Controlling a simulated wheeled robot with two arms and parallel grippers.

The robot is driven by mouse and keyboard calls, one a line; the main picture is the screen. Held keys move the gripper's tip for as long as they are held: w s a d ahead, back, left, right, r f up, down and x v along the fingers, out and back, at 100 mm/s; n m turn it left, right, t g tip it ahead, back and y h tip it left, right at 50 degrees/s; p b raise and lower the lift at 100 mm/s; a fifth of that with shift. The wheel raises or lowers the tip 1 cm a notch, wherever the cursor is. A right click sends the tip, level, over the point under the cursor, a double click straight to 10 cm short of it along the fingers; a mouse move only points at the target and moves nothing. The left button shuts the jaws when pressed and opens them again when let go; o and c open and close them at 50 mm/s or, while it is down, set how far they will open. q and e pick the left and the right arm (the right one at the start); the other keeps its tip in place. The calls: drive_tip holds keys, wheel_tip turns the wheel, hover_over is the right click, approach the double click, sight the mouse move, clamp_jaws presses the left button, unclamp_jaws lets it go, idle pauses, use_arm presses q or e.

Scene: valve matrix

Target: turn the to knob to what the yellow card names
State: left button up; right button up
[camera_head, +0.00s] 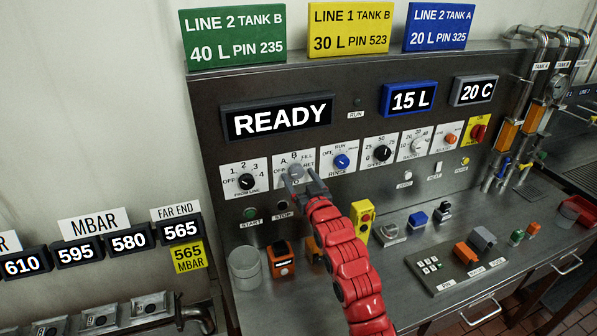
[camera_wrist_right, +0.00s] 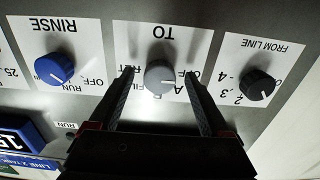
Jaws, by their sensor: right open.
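The yellow card (camera_head: 350,29) at the top reads LINE 1 TANK B, 30 L, PIN 523. The TO knob (camera_wrist_right: 160,77) is grey, on a white plate labelled OFF, A, B, FILL and RET; it also shows in the head view (camera_head: 295,171), partly behind my gripper. In the wrist view its mark seems to point towards the OFF side, but I cannot read it surely. My right gripper (camera_head: 299,181) is open at the panel, its fingers on either side of the TO knob with gaps visible in the wrist view (camera_wrist_right: 160,76). My left gripper is out of view.
The black FROM LINE knob (camera_head: 246,181) and blue RINSE knob (camera_head: 341,161) flank the TO plate. A display (camera_head: 279,118) reads READY, another (camera_head: 410,98) 15 L. START and STOP buttons sit below; a grey cup (camera_head: 245,270) and orange box (camera_head: 281,258) stand on the counter.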

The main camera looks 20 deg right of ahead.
drive_tip(key=shift+w, duration=0.6)
drive_tip(key=shift+c, duration=0.3)
clamp_jaws()
